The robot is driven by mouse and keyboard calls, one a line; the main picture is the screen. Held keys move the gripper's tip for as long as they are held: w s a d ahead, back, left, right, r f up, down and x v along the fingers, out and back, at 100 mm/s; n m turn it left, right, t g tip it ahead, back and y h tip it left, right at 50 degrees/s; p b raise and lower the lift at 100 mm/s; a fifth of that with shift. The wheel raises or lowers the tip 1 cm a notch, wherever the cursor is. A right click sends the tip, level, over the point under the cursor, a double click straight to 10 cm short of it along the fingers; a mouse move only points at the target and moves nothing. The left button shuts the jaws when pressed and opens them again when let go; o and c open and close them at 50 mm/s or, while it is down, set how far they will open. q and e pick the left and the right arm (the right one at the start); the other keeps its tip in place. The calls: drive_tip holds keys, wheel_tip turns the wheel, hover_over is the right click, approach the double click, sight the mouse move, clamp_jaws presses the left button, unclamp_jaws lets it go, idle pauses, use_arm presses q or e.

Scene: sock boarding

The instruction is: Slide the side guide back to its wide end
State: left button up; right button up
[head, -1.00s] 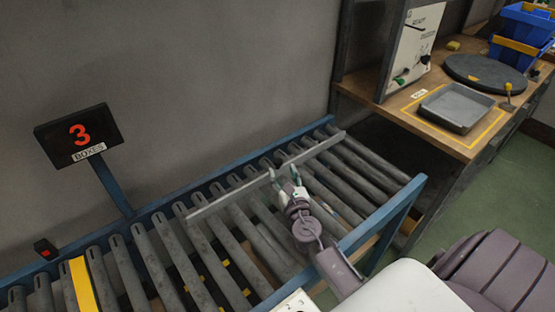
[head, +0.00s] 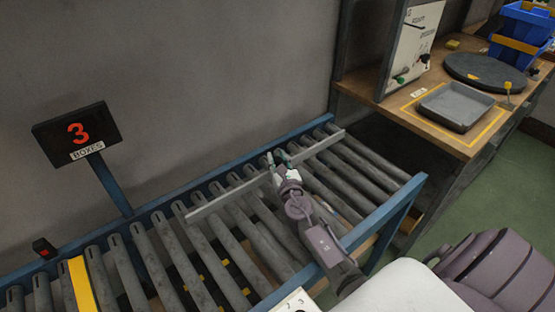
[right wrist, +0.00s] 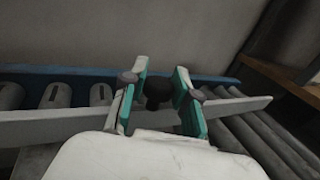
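The side guide (head: 231,198) is a long grey bar lying slantwise over the rollers. It also crosses the right wrist view (right wrist: 55,125). My right gripper (head: 275,160) is at the middle of the guide, with its green-padded fingers reaching across it. In the right wrist view the fingers stand apart on either side of a dark round knob (right wrist: 158,92), with a gap visible at each side. The gripper looks open and holds nothing. The knob is hidden in the head view. My left gripper is not in view.
The roller conveyor (head: 165,262) has blue side rails and a yellow strip (head: 82,284). At the right, a wooden bench (head: 385,105) holds a grey tray (head: 455,106) and a dark disc (head: 484,72).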

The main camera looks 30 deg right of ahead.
clamp_jaws()
drive_tip(key=w+b, duration=0.3)
drive_tip(key=w, duration=0.7)
drive_tip(key=shift+a+r, duration=0.15)
drive_tip(key=shift+a, duration=0.25)
drive_tip(key=shift+o, duration=2.4)
unclamp_jaws()
drive_tip(key=o, duration=0.4)
drive_tip(key=shift+w+f, duration=0.15)
drive_tip(key=shift+f, duration=0.05)
